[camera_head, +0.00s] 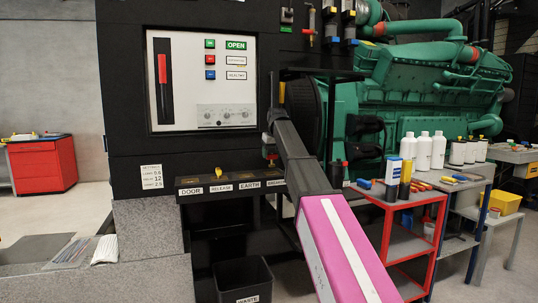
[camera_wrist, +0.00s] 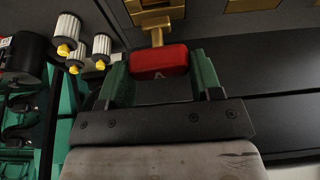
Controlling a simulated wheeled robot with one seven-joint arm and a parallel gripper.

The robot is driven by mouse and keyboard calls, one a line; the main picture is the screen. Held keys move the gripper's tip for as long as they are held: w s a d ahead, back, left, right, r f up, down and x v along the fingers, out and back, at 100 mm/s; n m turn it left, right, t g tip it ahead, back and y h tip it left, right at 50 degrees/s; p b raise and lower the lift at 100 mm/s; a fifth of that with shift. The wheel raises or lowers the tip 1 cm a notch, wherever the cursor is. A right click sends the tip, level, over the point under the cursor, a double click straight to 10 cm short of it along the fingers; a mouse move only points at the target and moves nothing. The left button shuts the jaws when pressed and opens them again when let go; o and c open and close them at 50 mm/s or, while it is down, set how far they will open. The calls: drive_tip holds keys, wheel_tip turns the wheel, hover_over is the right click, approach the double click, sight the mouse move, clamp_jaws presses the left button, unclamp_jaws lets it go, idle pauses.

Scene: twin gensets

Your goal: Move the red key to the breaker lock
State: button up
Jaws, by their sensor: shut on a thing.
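The red key (camera_wrist: 158,62) is between the two green fingers of my gripper (camera_wrist: 162,78) in the wrist view. My gripper is shut on its red head. The key's brass shaft (camera_wrist: 156,36) points away from the fingers and meets a brass lock (camera_wrist: 155,17); I cannot tell how deep it sits. In the head view a small red part, likely the key (camera_head: 270,157), shows just above the breaker label (camera_head: 276,181), by the end of my arm. My arm partly hides that label and the lock there.
The lock ledge also has door (camera_head: 190,191), release (camera_head: 221,187) and earth (camera_head: 249,184) labels, with a yellow key (camera_head: 218,172) above release. A white switch panel (camera_head: 203,83) is above. A red trolley (camera_head: 413,243) with bottles and tools stands right; a waste bin (camera_head: 243,280) is below.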

sight(272, 160)
idle(0.4)
drive_tip(key=shift+f, duration=1)
drive_tip(key=shift+f, duration=1.55)
drive_tip(key=o, duration=1.1)
drive_tip(key=shift+r, duration=3.75)
